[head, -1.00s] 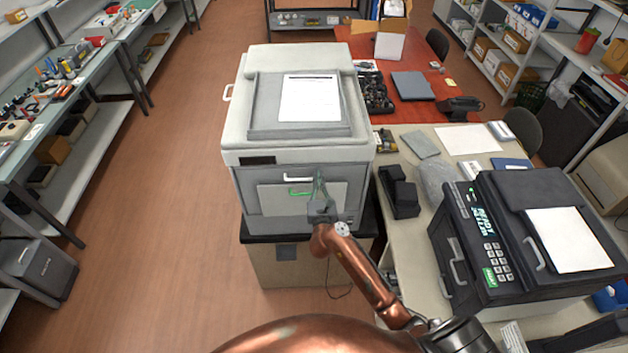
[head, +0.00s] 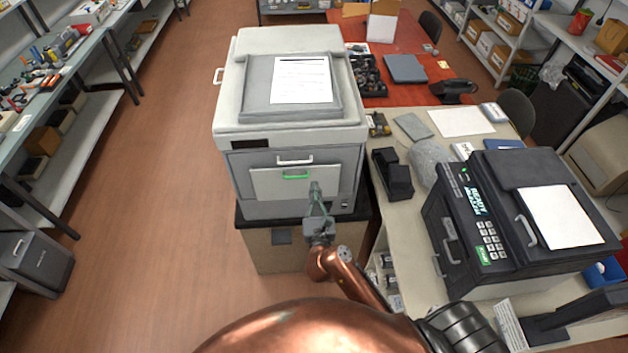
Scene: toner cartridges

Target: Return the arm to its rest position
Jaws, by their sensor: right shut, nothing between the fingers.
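My right arm, copper-coloured, comes in from the bottom of the head view. Its right gripper (head: 317,196) is shut and empty. It shows in front of the lower front of the grey printer (head: 235,170), just right of and below the printer's green handle (head: 296,177). Whether the fingertips touch the printer front cannot be told. The printer's front panel (head: 270,188) looks closed. My left gripper is not in view.
The printer stands on a dark-topped stand (head: 265,245). On the right, a cream table (head: 400,225) carries a black printer (head: 490,235) and a black cartridge-like object (head: 392,175). Shelving (head: 75,130) lines the left. The wooden floor (head: 165,200) between is clear.

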